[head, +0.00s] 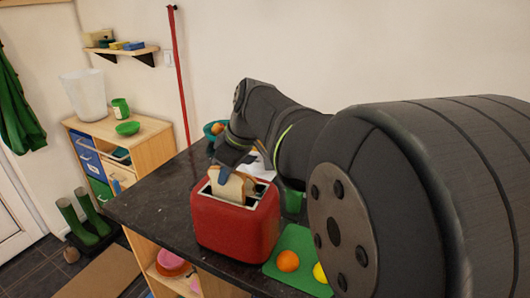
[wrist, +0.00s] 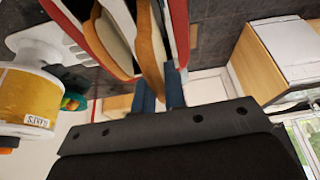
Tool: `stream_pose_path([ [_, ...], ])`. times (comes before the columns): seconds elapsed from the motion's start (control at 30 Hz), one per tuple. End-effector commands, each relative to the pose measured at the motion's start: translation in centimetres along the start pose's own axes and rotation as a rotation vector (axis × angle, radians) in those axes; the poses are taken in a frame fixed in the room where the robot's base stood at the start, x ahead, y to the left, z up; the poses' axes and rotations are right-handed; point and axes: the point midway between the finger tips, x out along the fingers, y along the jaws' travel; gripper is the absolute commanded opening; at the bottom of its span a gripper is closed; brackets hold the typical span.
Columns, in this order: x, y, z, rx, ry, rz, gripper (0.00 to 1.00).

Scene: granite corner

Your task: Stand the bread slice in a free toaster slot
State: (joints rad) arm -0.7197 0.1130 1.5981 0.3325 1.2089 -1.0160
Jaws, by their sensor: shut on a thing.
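The red toaster (head: 232,228) stands on the dark counter, and its slots face up. A bread slice (head: 226,187) stands upright at its top in the head view. My gripper (head: 226,174) is above the toaster with its blue fingers at the bread. In the wrist view, my gripper (wrist: 160,92) is shut on the bread slice (wrist: 151,50), with a finger on each side near its brown crust. Another slice (wrist: 113,40) stands beside it in the wrist view, apart from the fingers. The toaster's red walls (wrist: 179,28) flank both slices. How deep the held slice sits is hidden.
An orange (head: 288,260) and a yellow fruit (head: 320,273) lie on a green mat (head: 296,240) right of the toaster. A yellow-banded white container (wrist: 28,100) shows in the wrist view. The counter (head: 150,203) left of the toaster is clear.

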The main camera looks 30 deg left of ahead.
Motion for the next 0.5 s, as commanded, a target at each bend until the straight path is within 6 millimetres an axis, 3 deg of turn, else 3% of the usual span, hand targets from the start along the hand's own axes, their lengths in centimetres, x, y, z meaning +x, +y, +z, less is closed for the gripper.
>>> stream_pose_path([
  [0.5,3.0,0.0,1.3,0.000,-0.001,0.000,0.00],
])
